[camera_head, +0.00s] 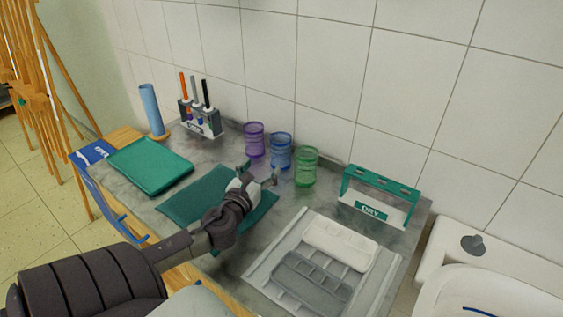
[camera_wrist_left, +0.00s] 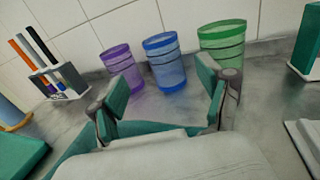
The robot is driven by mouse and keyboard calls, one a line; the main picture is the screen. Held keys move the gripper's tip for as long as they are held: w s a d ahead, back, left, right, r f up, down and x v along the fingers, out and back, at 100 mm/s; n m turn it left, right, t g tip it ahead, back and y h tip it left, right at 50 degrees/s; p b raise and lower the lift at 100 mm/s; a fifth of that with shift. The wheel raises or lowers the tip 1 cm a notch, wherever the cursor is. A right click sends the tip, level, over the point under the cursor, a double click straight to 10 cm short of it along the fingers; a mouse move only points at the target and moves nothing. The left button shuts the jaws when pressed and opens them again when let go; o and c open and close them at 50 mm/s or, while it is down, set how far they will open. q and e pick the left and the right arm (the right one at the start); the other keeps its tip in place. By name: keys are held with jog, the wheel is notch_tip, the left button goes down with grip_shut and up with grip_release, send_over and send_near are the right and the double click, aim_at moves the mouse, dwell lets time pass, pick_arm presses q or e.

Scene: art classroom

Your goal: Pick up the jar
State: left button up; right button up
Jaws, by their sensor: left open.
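Three translucent jars stand upright in a row on the grey counter by the tiled wall: a purple jar (camera_head: 254,139), a blue jar (camera_head: 280,152) and a green jar (camera_head: 306,167). My left gripper (camera_head: 258,174) is open and empty, just in front of the blue jar. In the left wrist view the blue jar (camera_wrist_left: 165,62) sits beyond and between the two fingertips (camera_wrist_left: 163,92). There the purple jar (camera_wrist_left: 123,68) is behind the left finger and the green jar (camera_wrist_left: 223,45) is behind the right finger. My right gripper is not in view.
A dark green mat (camera_head: 183,206) lies under my left gripper. A green tray (camera_head: 150,165) and a brush holder (camera_head: 205,124) are to the left. A green and white DRY rack (camera_head: 378,196) and a ridged tray (camera_head: 272,254) are to the right, with a sink (camera_head: 500,285) beyond.

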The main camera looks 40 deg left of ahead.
pick_arm(q)
jog(key=shift+w+f+b, duration=0.1)
jog(key=shift+f+b, duration=0.4)
jog(key=shift+f, duration=0.3)
send_near(284, 141)
jog(key=shift+w+a+r, duration=0.2)
jog(key=shift+w+a, duration=0.1)
jog(key=shift+w, duration=0.3)
jog(key=shift+x, duration=2.9)
jog(key=shift+d+f, duration=0.1)
jog(key=shift+f, duration=0.05)
jog(key=c, duration=0.9)
